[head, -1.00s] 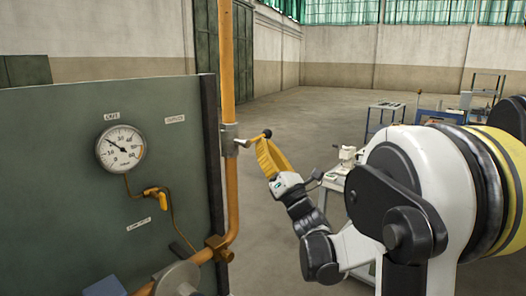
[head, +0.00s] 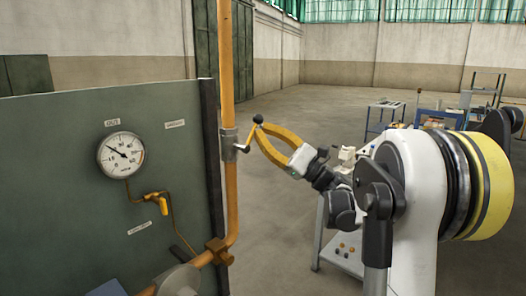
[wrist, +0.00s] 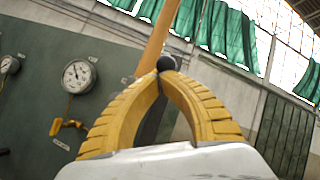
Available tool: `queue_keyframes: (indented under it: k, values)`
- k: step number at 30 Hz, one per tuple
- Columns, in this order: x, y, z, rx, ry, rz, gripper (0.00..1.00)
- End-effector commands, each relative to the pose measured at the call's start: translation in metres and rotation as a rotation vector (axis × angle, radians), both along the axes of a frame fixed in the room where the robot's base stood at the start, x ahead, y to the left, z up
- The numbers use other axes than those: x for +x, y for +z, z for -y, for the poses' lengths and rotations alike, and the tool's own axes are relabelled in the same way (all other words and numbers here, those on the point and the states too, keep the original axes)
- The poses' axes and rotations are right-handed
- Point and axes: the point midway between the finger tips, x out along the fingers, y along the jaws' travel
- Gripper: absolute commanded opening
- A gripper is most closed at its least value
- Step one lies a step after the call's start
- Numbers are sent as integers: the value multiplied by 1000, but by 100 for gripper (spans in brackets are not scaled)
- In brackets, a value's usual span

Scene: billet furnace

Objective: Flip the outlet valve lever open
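A metal valve body (head: 228,145) is clamped on the upright orange pipe. Its short lever rises to the upper right and ends in a black knob (head: 258,119). The knob also shows in the wrist view (wrist: 166,63), right at my fingertips. My gripper (head: 258,131) has yellow fingers that bow outward and meet at their tips. The tips are at the lever just below the knob and seem to touch it. Whether the thin rod lies between the tips is hidden.
The green panel (head: 60,180) at left carries a gauge (head: 121,155) labelled OUT and a small yellow-handled valve (head: 157,199). The orange pipe (head: 231,200) stands close to my gripper. A trolley (head: 340,248) is behind my arm. Open floor lies beyond.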

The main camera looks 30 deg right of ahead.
Motion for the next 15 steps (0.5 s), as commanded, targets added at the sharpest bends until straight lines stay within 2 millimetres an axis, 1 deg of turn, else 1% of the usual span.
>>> queue_keyframes:
  k: [3,15]
  values:
    - [-2,7,-6,7,2,-1,0]
    - [-7,17,-19,10,1,-2,0]
